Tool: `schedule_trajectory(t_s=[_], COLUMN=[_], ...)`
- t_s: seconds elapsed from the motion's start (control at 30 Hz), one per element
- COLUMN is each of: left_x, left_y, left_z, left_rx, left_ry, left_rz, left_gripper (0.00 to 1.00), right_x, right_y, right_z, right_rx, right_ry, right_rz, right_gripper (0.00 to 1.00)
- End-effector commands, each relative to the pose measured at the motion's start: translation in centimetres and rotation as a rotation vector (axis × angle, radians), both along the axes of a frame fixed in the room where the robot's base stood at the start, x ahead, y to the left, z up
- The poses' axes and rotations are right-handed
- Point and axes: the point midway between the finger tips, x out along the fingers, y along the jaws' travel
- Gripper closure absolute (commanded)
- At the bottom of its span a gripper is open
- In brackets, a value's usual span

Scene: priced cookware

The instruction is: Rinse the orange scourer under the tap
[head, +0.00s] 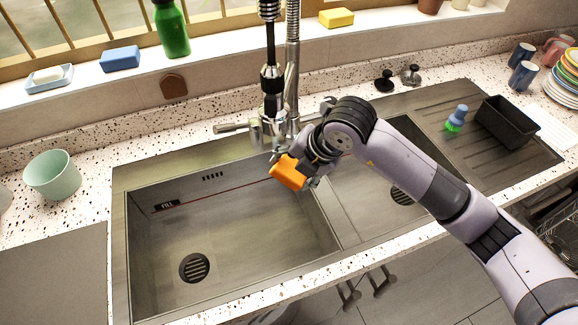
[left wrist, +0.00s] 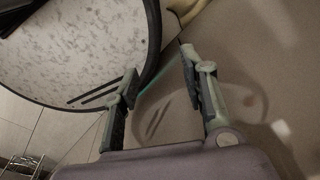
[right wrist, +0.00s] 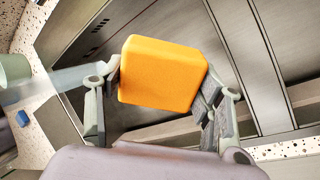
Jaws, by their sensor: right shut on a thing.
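The orange scourer (head: 288,173) is a small block held over the right part of the left sink basin, just below the tap (head: 275,128). My right gripper (head: 300,166) is shut on it. In the right wrist view the scourer (right wrist: 162,73) sits between the two fingers, its broad face showing. A pale see-through streak (right wrist: 50,82) runs in from the left to the left finger; I cannot tell if it is water. My left gripper (left wrist: 159,63) is open and empty, away from the sink, and is not in the head view.
The left basin (head: 235,225) is empty. A mint cup (head: 52,176) stands left of the sink. The sill holds a green bottle (head: 171,30), a blue sponge (head: 120,59) and a yellow sponge (head: 337,18).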

Motion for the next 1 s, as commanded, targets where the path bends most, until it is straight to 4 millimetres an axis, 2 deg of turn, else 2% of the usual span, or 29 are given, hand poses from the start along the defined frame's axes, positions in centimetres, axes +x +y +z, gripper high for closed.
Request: schedule_trajectory(t_s=[0.73, 1.0], left_x=[0.0, 0.0], left_y=[0.0, 0.0], left_z=[-0.3, -0.3], left_rx=[0.000, 0.000], left_ry=[0.000, 0.000], left_rz=[0.002, 0.002], left_gripper=[0.60, 0.60], right_x=[-3.8, -4.6], right_y=[-4.8, -5.7], right_z=[-0.1, 0.0], right_rx=[0.001, 0.000], right_ry=[0.001, 0.000], right_rz=[-0.002, 0.000], right_gripper=[0.61, 0.61])
